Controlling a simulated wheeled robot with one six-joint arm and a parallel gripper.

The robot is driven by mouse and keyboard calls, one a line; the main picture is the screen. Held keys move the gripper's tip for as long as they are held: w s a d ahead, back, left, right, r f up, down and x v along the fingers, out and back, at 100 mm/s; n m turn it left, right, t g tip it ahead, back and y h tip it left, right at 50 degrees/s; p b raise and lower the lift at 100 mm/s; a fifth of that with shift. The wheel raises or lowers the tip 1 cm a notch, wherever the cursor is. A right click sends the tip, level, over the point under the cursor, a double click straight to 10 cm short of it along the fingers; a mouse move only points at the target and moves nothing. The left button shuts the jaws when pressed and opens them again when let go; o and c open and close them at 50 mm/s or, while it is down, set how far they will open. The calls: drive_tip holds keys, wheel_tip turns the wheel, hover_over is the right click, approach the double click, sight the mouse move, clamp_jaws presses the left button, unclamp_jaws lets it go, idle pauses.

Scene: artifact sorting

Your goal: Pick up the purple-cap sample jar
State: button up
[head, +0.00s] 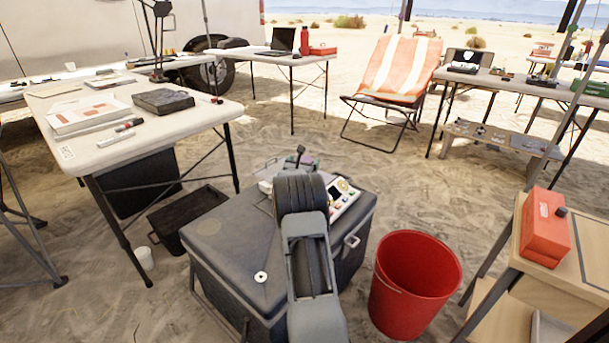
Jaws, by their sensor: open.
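I cannot make out a purple-cap sample jar in the head view. My own arm rises from the bottom centre and covers part of a dark grey chest. Small items on the far right tables are also too small to tell apart.
The dark chest (215,255) stands in the middle, with a white device (343,198) on it. A red bucket (412,285) stands right of it. A red box (545,228) sits on a wooden stand. A folding table (200,115) is left, an orange-striped chair (400,68) behind. Sand lies open between.

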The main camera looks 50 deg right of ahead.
drive_tip(key=shift+x, duration=0.9)
drive_tip(key=shift+c, duration=0.3)
drive_tip(key=c, duration=0.9)
